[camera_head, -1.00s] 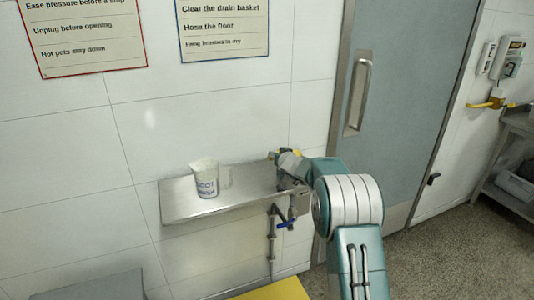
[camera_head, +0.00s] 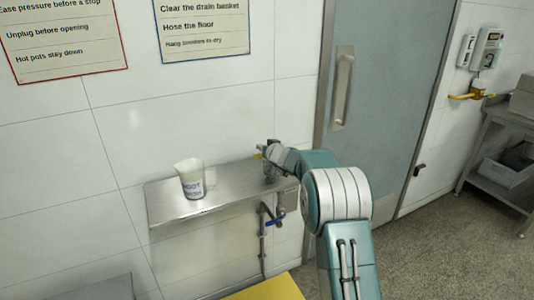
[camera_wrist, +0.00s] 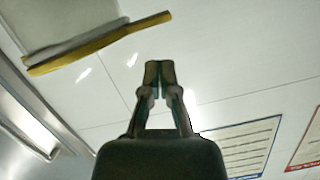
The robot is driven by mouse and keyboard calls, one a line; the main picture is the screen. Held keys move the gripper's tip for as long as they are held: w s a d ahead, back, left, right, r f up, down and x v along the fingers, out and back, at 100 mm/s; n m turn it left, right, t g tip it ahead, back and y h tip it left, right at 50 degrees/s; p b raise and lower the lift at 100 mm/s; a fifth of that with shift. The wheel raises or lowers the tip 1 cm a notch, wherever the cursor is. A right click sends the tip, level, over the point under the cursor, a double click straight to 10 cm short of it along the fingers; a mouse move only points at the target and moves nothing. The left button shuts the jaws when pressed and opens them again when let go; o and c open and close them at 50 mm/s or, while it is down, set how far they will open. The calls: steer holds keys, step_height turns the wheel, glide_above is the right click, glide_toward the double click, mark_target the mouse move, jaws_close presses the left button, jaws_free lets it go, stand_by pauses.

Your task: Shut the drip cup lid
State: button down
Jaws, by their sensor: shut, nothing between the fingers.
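My gripper (camera_head: 267,157) is small in the head view, at the right end of the steel wall shelf (camera_head: 168,210), partly hidden by my own wrist. In the wrist view my gripper (camera_wrist: 159,68) has its fingertips together and empty. A small yellow part (camera_head: 258,156) shows beside the gripper in the head view. In the wrist view a yellow strip (camera_wrist: 100,43) edges a pale grey surface, beyond and left of the fingertips, apart from them in the picture. I cannot make out the drip cup or tell whether either yellow part is its lid.
A white lettered jug (camera_head: 191,180) stands on the shelf. A blue-handled valve (camera_head: 275,222) and pipe hang below its right end. A grey door (camera_head: 385,110) is to the right, with wall units (camera_head: 488,48) and a steel rack (camera_head: 508,170) beyond. A yellow surface (camera_head: 265,289) lies below the shelf.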

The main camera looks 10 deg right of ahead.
steer(key=a+r+v, duration=0.1)
steer(key=v, duration=0.9)
steer(key=s+a+r+n+g+y, duration=0.2)
steer(key=s+a+r+g, duration=0.15)
steer(key=s+a, duration=0.55)
steer(key=s+a+r+n+g+y, duration=0.15)
steer(key=s+a+r, duration=0.3)
steer(key=s, duration=0.85)
steer(key=s+d+f+m+g+h, duration=0.1)
steer(key=s+d+f+h, duration=0.1)
steer(key=s, duration=0.6)
steer(key=s+d+f+m+g+h, duration=0.1)
steer(key=s+f+h, duration=0.1)
steer(key=s, duration=0.6)
steer(key=s+d+f+m+g+h, duration=0.1)
steer(key=s+d+f+g+h, duration=0.1)
steer(key=s, duration=0.6)
steer(key=shift+d+f+h, duration=0.25)
steer(key=shift+d+h, duration=0.1)
steer(key=shift+h, duration=0.4)
steer(key=shift+m, duration=0.25)
